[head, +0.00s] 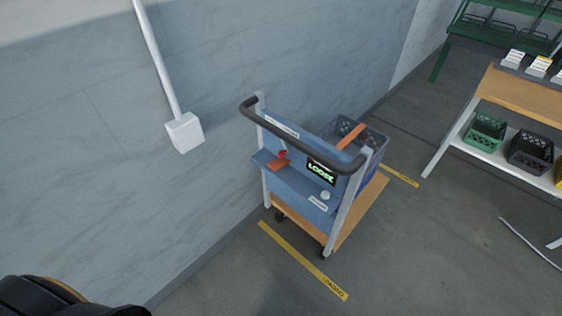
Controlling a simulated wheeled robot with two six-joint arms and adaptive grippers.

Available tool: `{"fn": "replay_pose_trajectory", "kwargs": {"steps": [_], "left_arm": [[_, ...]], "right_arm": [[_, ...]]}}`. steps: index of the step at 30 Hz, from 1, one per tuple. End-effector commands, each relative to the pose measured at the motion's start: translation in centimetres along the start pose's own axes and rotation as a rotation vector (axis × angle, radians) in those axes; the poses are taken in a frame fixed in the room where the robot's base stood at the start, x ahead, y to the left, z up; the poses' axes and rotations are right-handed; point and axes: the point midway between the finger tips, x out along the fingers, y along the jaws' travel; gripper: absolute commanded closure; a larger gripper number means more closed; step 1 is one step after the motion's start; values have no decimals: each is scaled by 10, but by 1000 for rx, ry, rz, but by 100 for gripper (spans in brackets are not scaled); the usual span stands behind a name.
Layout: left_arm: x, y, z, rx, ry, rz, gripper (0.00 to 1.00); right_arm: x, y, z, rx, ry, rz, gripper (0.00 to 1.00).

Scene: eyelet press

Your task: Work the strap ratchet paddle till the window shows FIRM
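A cart with a blue panel (292,186) and a dark push handle (300,147) stands near the wall. The window (320,171) on the panel shows LOOSE in green letters. To its left, a small red part (283,153) and an orange piece (278,163) sit at a small ledge; I cannot tell which is the ratchet paddle. An orange strap (351,136) runs over a dark crate (367,143) on the cart. Neither gripper shows in the head view.
The cart has a wooden deck (362,212) and casters. Yellow floor strips (302,260) lie before and behind it. A workbench (519,92) with crates below stands at the right. A wall box (184,132) is at the left. Floor in front of the cart is clear.

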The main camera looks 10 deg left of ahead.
Motion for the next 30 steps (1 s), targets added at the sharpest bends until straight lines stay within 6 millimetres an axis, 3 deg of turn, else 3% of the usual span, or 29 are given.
{"fn": "replay_pose_trajectory", "kwargs": {"steps": [27, 30], "left_arm": [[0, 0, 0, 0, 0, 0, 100], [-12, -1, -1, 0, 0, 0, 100]], "right_arm": [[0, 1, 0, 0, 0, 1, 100], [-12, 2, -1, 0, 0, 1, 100]]}}
